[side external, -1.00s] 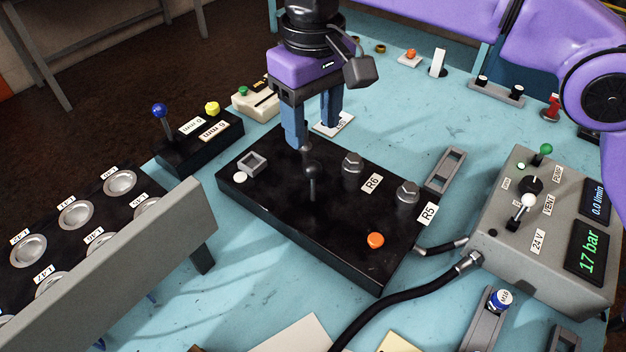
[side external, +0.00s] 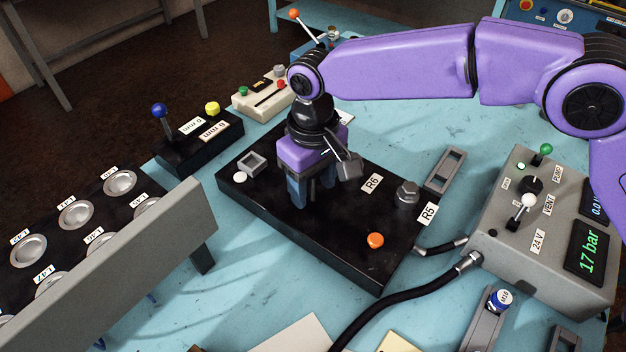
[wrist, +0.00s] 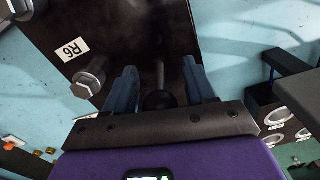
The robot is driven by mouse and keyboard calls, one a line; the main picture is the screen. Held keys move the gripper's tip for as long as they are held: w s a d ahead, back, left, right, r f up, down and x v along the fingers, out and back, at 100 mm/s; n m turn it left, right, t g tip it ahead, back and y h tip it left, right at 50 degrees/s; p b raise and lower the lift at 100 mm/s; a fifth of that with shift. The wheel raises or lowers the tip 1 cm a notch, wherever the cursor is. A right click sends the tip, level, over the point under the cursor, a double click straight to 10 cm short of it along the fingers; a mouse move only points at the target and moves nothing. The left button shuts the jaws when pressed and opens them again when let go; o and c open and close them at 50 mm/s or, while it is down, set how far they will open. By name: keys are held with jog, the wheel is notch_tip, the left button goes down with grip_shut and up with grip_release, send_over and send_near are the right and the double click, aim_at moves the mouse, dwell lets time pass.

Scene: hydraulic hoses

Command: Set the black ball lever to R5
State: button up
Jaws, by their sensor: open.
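My gripper (side external: 312,196) is low over the black valve block (side external: 340,258), pointing down. In the wrist view its blue fingers (wrist: 160,78) are apart, one on each side of the black ball lever (wrist: 158,99); I cannot tell whether they touch it. The gripper hides the lever in the side view. The R5 label (side external: 427,214) is at the right end of the block, beside a metal hex fitting (side external: 407,193). The R6 label (side external: 372,183) is nearer the middle; it also shows in the wrist view (wrist: 72,49).
An orange button (side external: 375,240) is on the block's right front. A square grey frame (side external: 252,164) and white button (side external: 240,178) are at its left end. A grey pump box (side external: 545,235) stands right, with a black hose (side external: 400,287) running to it. A grey rack (side external: 130,260) stands left.

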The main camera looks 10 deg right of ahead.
grip_shut()
jog(key=shift+d, duration=0.1)
jog(key=shift+s+d+t+y, duration=0.25)
jog(key=shift+s+t+y, duration=0.1)
jog(key=shift+t+y, duration=0.35)
jog(key=shift+s+d+f+t+y, duration=0.15)
jog(key=shift+s+d+t+y, duration=0.1)
jog(key=shift+t+y, duration=0.3)
jog(key=shift+s+d+f+t+y, duration=0.1)
jog(key=shift+s+d+t+y, duration=0.1)
jog(key=shift+t+y, duration=0.35)
grip_release()
